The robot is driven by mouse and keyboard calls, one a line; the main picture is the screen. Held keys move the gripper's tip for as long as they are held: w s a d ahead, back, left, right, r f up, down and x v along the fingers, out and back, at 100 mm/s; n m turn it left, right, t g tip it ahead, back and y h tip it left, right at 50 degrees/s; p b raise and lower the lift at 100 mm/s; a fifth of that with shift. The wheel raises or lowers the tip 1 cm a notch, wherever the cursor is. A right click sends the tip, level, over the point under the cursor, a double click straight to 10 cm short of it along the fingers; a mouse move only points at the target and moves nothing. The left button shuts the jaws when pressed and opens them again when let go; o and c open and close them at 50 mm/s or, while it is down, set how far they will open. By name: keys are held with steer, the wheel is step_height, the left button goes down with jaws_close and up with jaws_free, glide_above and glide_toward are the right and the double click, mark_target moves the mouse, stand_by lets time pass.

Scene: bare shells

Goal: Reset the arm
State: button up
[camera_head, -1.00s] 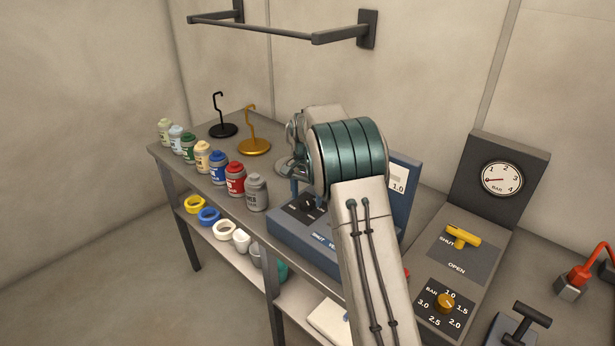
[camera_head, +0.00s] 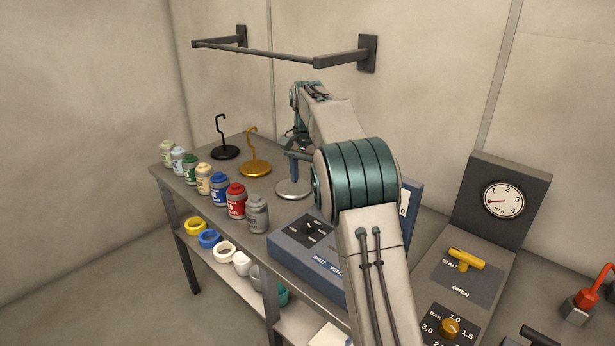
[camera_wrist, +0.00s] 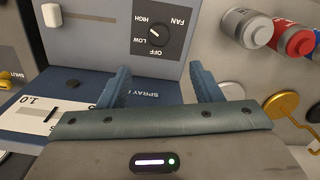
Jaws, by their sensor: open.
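My gripper shows in the wrist view (camera_wrist: 160,74) with its two blue fingers spread apart and nothing between them. Past the fingers are a grey control panel (camera_wrist: 110,25) with a fan dial (camera_wrist: 155,38) and a blue spray unit (camera_wrist: 165,95). In the head view my arm reaches over the bench (camera_head: 262,195). The blue fingers (camera_head: 293,165) point down, seen in front of or above a silver disc base (camera_head: 293,189); I cannot tell the gap. The gripper's body is partly hidden by my arm.
Several paint jars (camera_head: 219,189) line the bench's left edge. A black hook stand (camera_head: 224,152) and a gold hook stand (camera_head: 255,168) stand behind. A wall rail (camera_head: 265,52) hangs above. A gauge panel (camera_head: 500,200) and yellow valve handle (camera_head: 466,259) are at right.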

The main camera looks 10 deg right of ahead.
steer(key=s+r+n+t, duration=0.2)
steer(key=s+n, duration=0.4)
steer(key=s, duration=2.1)
steer(key=s+f+n, duration=0.1)
steer(key=s+f, duration=0.1)
steer(key=s, duration=0.3)
steer(key=s+f+n+t, duration=0.1)
steer(key=s+f, duration=0.2)
steer(key=s, duration=0.2)
steer(key=shift+s+f, duration=0.25)
steer(key=shift+f, duration=0.1)
